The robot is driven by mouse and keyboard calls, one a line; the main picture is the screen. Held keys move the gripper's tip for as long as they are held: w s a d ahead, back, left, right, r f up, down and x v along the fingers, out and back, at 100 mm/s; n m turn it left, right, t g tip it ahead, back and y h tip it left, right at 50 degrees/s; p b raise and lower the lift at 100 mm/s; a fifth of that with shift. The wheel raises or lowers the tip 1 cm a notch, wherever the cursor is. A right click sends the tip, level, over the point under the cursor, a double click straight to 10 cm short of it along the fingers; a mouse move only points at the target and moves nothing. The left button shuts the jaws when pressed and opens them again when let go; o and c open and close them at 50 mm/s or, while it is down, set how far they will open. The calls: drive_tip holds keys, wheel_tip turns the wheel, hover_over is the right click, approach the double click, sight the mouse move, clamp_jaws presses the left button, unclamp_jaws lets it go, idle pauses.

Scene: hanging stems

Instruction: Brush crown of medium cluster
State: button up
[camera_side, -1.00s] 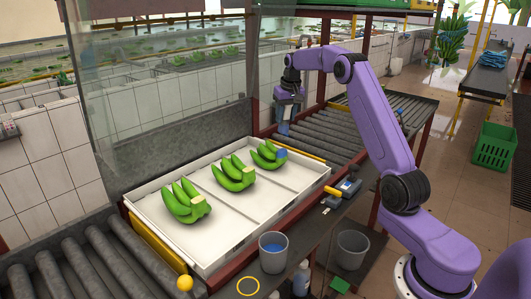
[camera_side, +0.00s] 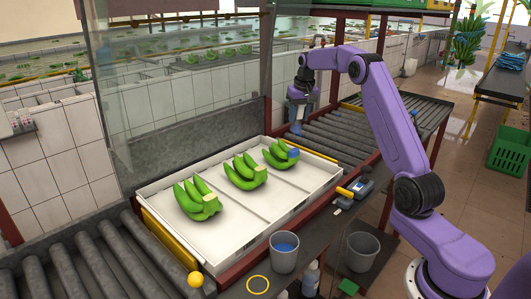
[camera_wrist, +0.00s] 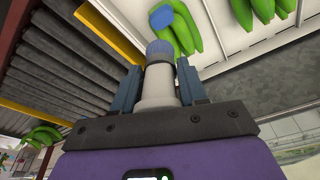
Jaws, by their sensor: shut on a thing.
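Three green banana clusters lie in a white divided tray (camera_side: 195,252): a near one (camera_side: 195,200), a middle one (camera_side: 245,173) and a far one (camera_side: 276,155). The near and middle clusters have pale crowns. The far cluster's crown (camera_side: 292,154) is blue, and a blue crown (camera_wrist: 163,16) shows at the top of the wrist view. My gripper (camera_side: 299,120) is above and beyond the far end of the tray, over the rollers. It is shut on a brush with a pale handle (camera_wrist: 158,85) and a blue tip (camera_wrist: 159,48). The tip appears apart from the clusters.
A cup of blue liquid (camera_side: 285,254), a grey bucket (camera_side: 361,252) and a yellow ring (camera_side: 258,285) are in front of the tray. A blue and yellow device (camera_side: 356,188) lies on the ledge at right. A clear panel (camera_side: 180,85) stands behind the tray.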

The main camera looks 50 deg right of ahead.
drive_tip(key=a+g+y, duration=0.1)
drive_tip(key=a+g, duration=0.1)
drive_tip(key=a, duration=1.7)
drive_tip(key=shift+f, duration=2.65)
drive_tip(key=shift+f, duration=0.6)
drive_tip(key=shift+a, duration=0.15)
drive_tip(key=shift+w+a+r, duration=0.1)
drive_tip(key=shift+a, duration=0.35)
drive_tip(key=shift+d, duration=0.15)
